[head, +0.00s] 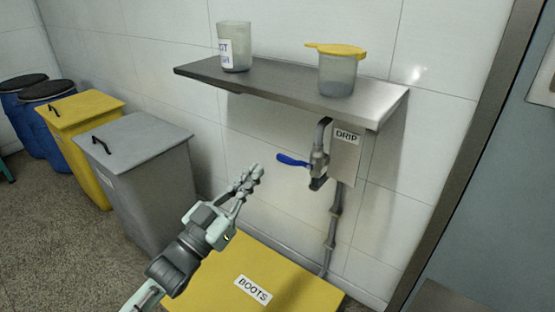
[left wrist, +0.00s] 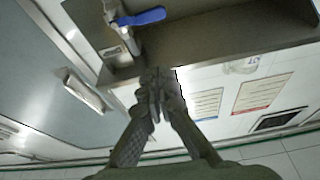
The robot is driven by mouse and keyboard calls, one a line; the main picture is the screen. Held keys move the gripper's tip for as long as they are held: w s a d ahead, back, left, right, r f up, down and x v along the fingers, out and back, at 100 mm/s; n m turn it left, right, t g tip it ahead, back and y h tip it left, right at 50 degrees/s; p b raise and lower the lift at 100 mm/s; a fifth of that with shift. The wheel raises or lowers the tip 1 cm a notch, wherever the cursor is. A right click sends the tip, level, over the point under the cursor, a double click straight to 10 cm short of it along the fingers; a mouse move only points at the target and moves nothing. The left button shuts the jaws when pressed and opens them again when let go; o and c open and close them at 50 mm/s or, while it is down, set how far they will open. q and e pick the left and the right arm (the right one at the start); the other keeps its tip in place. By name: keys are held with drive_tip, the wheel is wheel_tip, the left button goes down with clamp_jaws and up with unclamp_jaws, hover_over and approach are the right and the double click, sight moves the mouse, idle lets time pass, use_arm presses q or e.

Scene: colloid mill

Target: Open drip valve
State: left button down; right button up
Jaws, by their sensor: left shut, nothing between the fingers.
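The drip valve (head: 318,166) sits on a vertical pipe against the white tiled wall, below a metal shelf. Its blue lever handle (head: 293,161) sticks out to the left, crosswise to the pipe. A plate marked DRIP (head: 346,136) is beside it. In the left wrist view the blue lever (left wrist: 141,17) shows at the top. My left gripper (head: 256,172) is shut and empty, to the left of the lever and apart from it. Its closed fingers (left wrist: 158,85) also show in the left wrist view. My right gripper is in neither view.
The metal shelf (head: 270,86) above holds a labelled beaker (head: 235,47) and a yellow-lidded container (head: 337,72). A yellow BOOTS box (head: 207,288) stands below. Grey (head: 150,190) and yellow (head: 82,148) bins and blue barrels (head: 48,121) stand left.

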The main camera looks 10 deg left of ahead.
use_arm(q)
wheel_tip(320, 180, up, 4)
drive_tip(key=p, duration=0.1)
hover_over(279, 159)
drive_tip(key=s, duration=0.2)
drive_tip(key=f, duration=0.3)
drive_tip(key=shift+s+d+f, duration=0.15)
drive_tip(key=shift+d+f, duration=0.1)
drive_tip(key=shift+d, duration=0.1)
drive_tip(key=shift+f, duration=0.6)
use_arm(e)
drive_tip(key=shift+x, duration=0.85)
use_arm(q)
drive_tip(key=shift+f, duration=0.1)
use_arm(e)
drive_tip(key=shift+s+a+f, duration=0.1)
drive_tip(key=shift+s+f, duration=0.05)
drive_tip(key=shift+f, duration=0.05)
